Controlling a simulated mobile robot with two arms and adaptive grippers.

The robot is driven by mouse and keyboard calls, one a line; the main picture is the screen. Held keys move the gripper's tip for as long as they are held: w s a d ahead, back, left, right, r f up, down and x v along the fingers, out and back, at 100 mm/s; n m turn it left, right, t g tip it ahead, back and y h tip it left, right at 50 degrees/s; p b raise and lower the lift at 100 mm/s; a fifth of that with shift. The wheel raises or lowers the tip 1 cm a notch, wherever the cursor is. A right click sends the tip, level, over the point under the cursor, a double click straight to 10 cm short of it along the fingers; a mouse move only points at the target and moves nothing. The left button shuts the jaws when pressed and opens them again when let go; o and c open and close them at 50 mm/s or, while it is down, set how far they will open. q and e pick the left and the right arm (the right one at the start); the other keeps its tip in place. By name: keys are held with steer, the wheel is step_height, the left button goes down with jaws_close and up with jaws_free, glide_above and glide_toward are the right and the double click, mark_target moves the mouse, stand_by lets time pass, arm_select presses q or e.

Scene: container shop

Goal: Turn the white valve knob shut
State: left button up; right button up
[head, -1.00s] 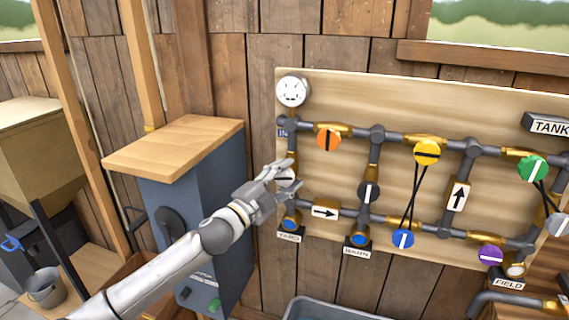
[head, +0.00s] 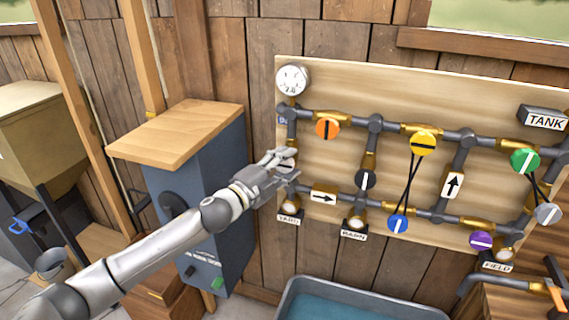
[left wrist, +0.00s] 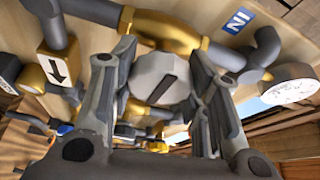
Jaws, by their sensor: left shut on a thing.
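The white valve knob (left wrist: 161,76) has a dark line slanting across its face in the left wrist view. It sits on a brass valve body between the two fingers of my left gripper (left wrist: 158,95). In the head view my left gripper (head: 284,168) is at the left pipe of the board, shut on the knob, and its fingers hide most of it. My right gripper is in neither view.
The wooden board (head: 400,97) carries pipes, a gauge (head: 292,79) and several coloured knobs, including an orange one (head: 327,129) and a black one (head: 365,180). A blue cabinet (head: 195,190) stands left of it. A water trough (head: 350,303) lies below.

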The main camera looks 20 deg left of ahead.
arm_select(q)
steer(key=o, duration=1)
steer(key=shift+o, duration=0.2)
steer(key=v, duration=1.2)
steer(key=shift+f, duration=0.15)
